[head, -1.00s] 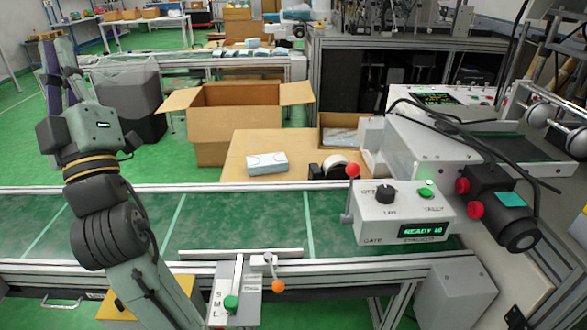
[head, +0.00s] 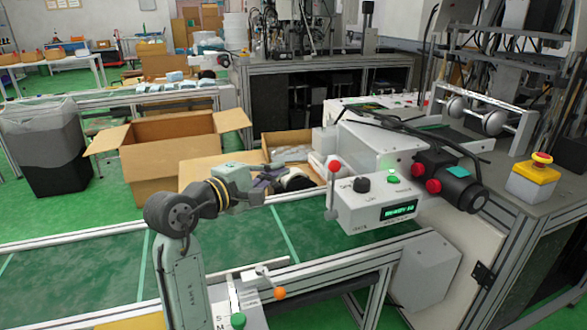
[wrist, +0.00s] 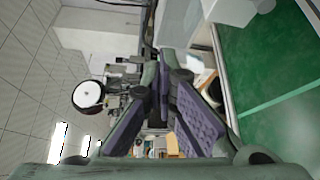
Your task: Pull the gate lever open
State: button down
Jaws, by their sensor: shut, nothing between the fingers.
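The gate lever (head: 332,190) is a thin upright metal rod with a red ball on top. It stands at the left side of a white control box (head: 375,208) with a lit green display and a "GATE" label low on its front. My gripper (head: 282,176) is over the conveyor, left of the lever and apart from it in the head view. Its fingers point right and are shut on nothing. In the wrist view the purple finger pads (wrist: 165,66) come together near the middle. I cannot make out the lever in that view.
A second lever with an orange ball (head: 280,293) and a green knob (head: 238,320) sit at the front rail below my arm. An open cardboard box (head: 160,160) stands behind the conveyor (head: 325,225). A yellow emergency-stop box (head: 533,180) is at the right.

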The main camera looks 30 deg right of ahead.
aim_at(333, 191)
jog(key=shift+s+d+f, duration=0.1)
jog(key=shift+s+d, duration=0.1)
jog(key=r+p+x, duration=0.1)
jog(key=p+x, duration=0.1)
jog(key=x, duration=0.8)
jog(key=shift+s+a+f+p, duration=0.15)
jog(key=shift+s+p, duration=0.4)
jog(key=shift+s, duration=1.4)
jog(key=shift+s, duration=0.15)
